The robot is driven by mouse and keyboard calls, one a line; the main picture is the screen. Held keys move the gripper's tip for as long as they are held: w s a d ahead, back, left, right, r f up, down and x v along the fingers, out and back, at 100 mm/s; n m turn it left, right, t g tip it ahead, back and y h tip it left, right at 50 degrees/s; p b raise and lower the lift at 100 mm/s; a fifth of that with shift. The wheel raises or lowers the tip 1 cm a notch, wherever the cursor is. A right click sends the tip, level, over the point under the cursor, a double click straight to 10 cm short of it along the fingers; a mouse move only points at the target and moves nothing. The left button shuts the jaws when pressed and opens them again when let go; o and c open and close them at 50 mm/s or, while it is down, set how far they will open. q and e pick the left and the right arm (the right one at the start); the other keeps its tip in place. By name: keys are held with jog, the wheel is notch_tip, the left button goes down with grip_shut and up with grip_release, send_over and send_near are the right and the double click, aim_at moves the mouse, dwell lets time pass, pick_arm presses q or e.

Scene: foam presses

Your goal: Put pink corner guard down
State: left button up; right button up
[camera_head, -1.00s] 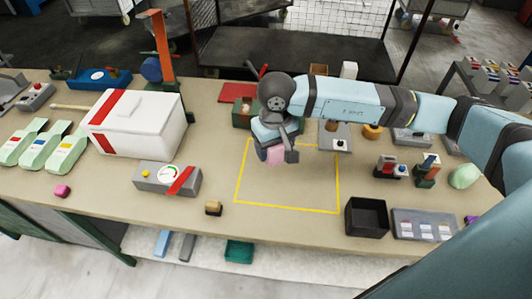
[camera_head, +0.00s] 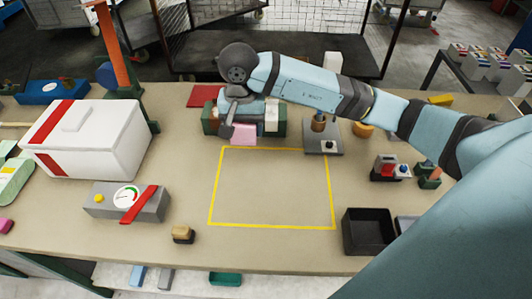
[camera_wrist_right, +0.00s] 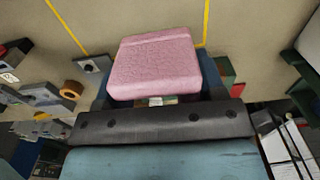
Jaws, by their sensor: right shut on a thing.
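The pink corner guard (camera_head: 244,132) is a small pink block with rounded edges. My right gripper (camera_head: 238,124) is shut on it, just beyond the back edge of the yellow outline (camera_head: 270,226) in the head view. In the right wrist view the pink guard (camera_wrist_right: 155,65) sits between the fingers of my right gripper (camera_wrist_right: 158,82), with yellow lines on the table beyond it. Whether the guard touches anything below is hard to tell. My left gripper is not in view.
A green fixture (camera_head: 210,118) stands behind my right gripper, partly hidden. A grey plate with a knob (camera_head: 322,140) is to its right. A white box with red stripes (camera_head: 88,135), a gauge unit (camera_head: 127,203) and a black tray (camera_head: 368,231) surround the outline. The outlined area is clear.

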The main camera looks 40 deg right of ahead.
jog(key=p, duration=0.2)
send_over(249, 182)
notch_tip(249, 182, down, 14)
jog(key=shift+r, duration=0.1)
jog(key=shift+f, duration=0.95)
jog(key=shift+f+p, duration=0.4)
jog(key=shift+f, duration=1.35)
jog(key=shift+f, duration=0.15)
jog(key=o, duration=0.9)
